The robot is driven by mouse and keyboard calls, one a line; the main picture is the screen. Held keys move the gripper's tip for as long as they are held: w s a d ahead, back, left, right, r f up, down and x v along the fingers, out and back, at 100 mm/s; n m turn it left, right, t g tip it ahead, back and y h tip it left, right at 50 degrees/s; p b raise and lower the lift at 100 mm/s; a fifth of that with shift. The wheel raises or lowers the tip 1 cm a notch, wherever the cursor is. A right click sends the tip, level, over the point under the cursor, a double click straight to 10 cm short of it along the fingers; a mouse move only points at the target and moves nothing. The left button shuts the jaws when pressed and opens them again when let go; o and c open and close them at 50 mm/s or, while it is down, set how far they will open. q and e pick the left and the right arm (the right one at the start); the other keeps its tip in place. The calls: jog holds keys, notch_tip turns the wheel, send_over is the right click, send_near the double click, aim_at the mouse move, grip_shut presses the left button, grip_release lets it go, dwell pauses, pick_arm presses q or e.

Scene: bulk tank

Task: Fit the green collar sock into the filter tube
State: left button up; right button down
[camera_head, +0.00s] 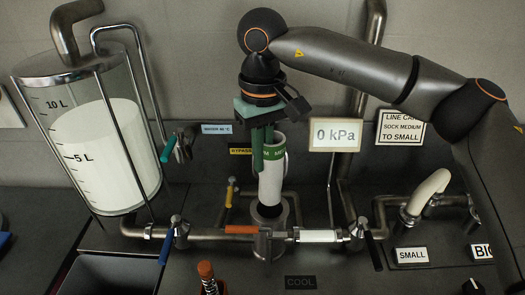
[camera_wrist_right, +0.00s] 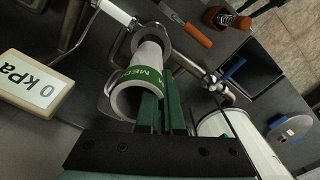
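The green collar sock (camera_head: 270,185) is a white sleeve with a lettered green band near its open top. It stands nearly upright, its lower end at the metal mouth of the filter tube (camera_head: 268,222). How deep it sits is unclear. In the right wrist view the sock (camera_wrist_right: 148,58) points away from me into a round metal rim (camera_wrist_right: 158,33). My right gripper (camera_head: 262,160) points down with its green fingers close together at the sock's upper left edge. In the right wrist view the fingers (camera_wrist_right: 160,110) appear to pinch the sock's wall. My left gripper is not in view.
A glass tank (camera_head: 95,130) with white liquid stands at the left. A 0 kPa display (camera_head: 335,134) is right of the sock. Pipes with an orange handle (camera_head: 241,229) and blue valve handles (camera_head: 167,246) run along the front. A curved hose (camera_head: 428,190) is at the right.

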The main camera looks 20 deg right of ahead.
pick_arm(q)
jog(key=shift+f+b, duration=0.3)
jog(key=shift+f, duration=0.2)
pick_arm(e)
jog(key=shift+f, duration=0.85)
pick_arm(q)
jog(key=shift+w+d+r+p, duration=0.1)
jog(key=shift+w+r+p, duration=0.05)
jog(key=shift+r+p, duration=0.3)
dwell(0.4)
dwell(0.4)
